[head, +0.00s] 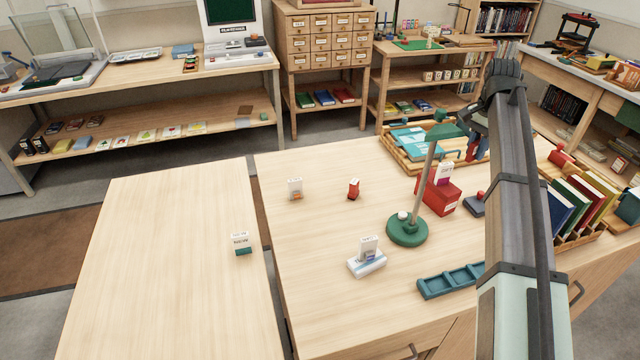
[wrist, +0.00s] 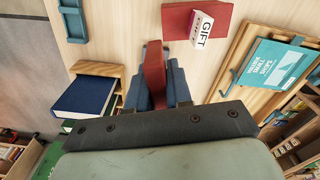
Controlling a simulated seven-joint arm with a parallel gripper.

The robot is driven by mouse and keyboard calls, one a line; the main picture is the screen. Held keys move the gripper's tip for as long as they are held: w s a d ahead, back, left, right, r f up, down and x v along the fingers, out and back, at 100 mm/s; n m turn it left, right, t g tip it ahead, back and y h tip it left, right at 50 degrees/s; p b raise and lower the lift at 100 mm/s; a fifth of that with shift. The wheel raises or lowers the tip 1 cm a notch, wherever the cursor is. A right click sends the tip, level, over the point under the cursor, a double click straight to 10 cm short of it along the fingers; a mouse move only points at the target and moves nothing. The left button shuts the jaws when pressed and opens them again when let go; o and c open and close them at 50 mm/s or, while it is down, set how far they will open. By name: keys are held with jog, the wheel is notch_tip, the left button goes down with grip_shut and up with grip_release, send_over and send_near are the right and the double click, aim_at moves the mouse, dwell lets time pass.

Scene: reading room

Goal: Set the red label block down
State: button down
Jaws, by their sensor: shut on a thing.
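My gripper (wrist: 158,80) is shut on a red block (wrist: 153,68), held between its two blue-grey fingers above the table. I take it for the red label block; no label shows on it from here. In the head view my gripper (head: 474,132) is at the right, behind the green lamp, with the red block (head: 471,151) below it, partly hidden. A larger red box (wrist: 192,20) with a white GIFT card (wrist: 203,31) stands on the table near the held block. The red box also shows in the head view (head: 443,198).
A wooden tray (head: 398,158) with teal books lies behind. The green lamp (head: 407,230), a dark pad (head: 474,207), a book rack (head: 574,239) and a teal tray (head: 447,283) surround the area.

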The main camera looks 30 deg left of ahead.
jog(key=w+a+r+m, duration=0.1)
jog(key=w+a+r, duration=0.1)
jog(key=a+r, duration=0.7)
jog(key=m, duration=0.3)
send_over(315, 183)
notch_tip(315, 183, down, 21)
jog(key=shift+f, duration=4.55)
jog(key=shift+f, duration=0.15)
jog(key=c, duration=1)
grip_release()
jog(key=shift+c, duration=0.2)
